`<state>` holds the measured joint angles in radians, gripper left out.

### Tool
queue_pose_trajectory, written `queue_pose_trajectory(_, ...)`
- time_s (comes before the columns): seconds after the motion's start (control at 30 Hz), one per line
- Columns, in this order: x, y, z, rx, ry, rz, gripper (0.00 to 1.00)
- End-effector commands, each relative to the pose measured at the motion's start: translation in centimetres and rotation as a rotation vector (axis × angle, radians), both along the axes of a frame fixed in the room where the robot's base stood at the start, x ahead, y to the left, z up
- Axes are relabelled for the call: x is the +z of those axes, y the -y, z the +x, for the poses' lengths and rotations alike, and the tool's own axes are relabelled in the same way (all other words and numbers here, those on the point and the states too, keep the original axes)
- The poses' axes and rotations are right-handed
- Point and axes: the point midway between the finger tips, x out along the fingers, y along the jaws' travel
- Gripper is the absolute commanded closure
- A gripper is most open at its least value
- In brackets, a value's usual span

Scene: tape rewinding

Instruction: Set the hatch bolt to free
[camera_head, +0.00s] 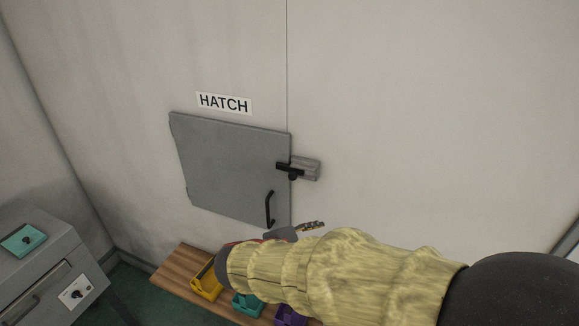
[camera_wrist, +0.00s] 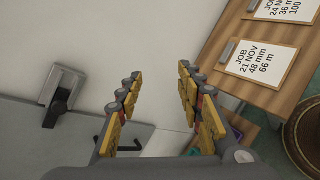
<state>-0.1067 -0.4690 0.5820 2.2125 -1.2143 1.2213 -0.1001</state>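The grey hatch (camera_head: 225,165) sits flush in the pale wall under a HATCH label and looks closed. The black hatch bolt (camera_head: 290,168) lies across the hatch's right edge, with a knob at its lower side, on a grey bracket (camera_head: 312,169). In the wrist view the bolt (camera_wrist: 54,106) is at the left, on its bracket (camera_wrist: 68,82). My gripper (camera_wrist: 157,82) is open and empty, its yellow-padded fingers apart. In the head view my gripper (camera_head: 300,230) is below the bolt, close to the hatch's lower right corner, partly hidden by my sleeved arm.
A black handle (camera_head: 268,209) stands out from the hatch near my gripper. A wooden bench (camera_head: 174,270) below holds yellow (camera_head: 206,284), teal (camera_head: 246,304) and purple bins. A grey cabinet (camera_head: 40,262) stands at left. Job clipboards (camera_wrist: 260,63) lie on wood in the wrist view. The wall right of the bolt is bare.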

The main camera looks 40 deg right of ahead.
Motion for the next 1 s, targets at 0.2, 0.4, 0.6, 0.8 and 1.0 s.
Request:
queue_pose_trajectory(0.2, 4.4, 0.3, 7.2, 0.274, -0.193, -0.364, 0.63)
queue_pose_trajectory(0.4, 5.5, -1.6, 11.7, 0.446, -0.267, -0.558, 0.63)
queue_pose_trajectory(0.6, 5.5, -2.0, 13.3, 0.499, -0.285, -0.615, 0.63)
queue_pose_trajectory(0.8, 5.5, 0.1, 14.4, 0.496, -0.284, -0.615, 0.63)
queue_pose_trajectory(1.0, 5.5, 2.6, 15.9, 0.497, -0.284, -0.614, 0.63)
